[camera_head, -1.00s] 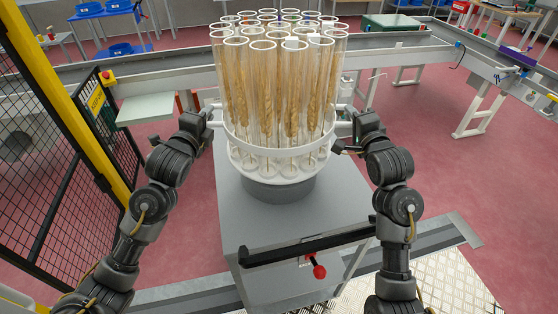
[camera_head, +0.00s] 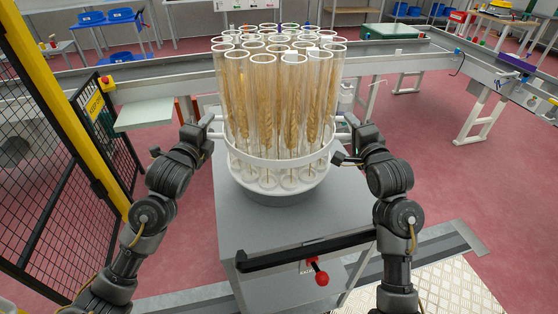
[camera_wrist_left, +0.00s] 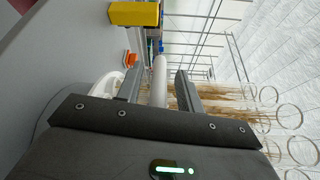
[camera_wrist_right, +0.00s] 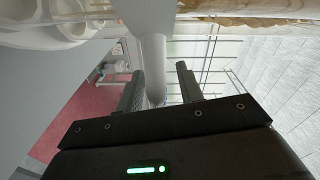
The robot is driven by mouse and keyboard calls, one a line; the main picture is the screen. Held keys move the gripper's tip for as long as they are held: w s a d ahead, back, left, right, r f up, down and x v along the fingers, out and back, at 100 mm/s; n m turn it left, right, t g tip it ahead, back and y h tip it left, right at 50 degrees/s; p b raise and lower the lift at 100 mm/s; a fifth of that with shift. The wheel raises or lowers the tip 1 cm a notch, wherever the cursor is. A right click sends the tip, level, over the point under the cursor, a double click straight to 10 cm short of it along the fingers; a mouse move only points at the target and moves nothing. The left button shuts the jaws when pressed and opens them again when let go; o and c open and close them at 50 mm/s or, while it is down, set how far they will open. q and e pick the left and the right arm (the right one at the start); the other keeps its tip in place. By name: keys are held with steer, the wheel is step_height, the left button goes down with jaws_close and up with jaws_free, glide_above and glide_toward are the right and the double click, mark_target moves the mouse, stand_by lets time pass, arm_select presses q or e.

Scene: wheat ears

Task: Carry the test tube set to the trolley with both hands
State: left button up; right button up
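The test tube set (camera_head: 280,160) is a white round rack of clear tubes with wheat ears, upright on the grey trolley (camera_head: 290,228). It appears to rest on a dark round base (camera_head: 280,199). White side handles stick out from the rack. My left gripper (camera_head: 212,127) is at the left handle; in the left wrist view the handle bar (camera_wrist_left: 159,80) lies between parted fingers, with a gap to the right finger. My right gripper (camera_head: 344,130) is at the right handle; in the right wrist view that bar (camera_wrist_right: 154,75) lies between parted fingers, nearer the left one.
The trolley has a black handle bar (camera_head: 300,251) with a red knob (camera_head: 321,278) at its near side. A yellow-framed black fence (camera_head: 62,180) stands at the left. A grey conveyor (camera_head: 400,55) runs behind. Red floor (camera_head: 440,150) is open at the right.

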arm_select(q)
steer(key=o, duration=0.8)
steer(key=shift+r, duration=0.1)
step_height(320, 180, up, 10)
steer(key=shift+a, duration=0.1)
arm_select(e)
steer(key=o, duration=0.9)
steer(key=shift+a, duration=0.1)
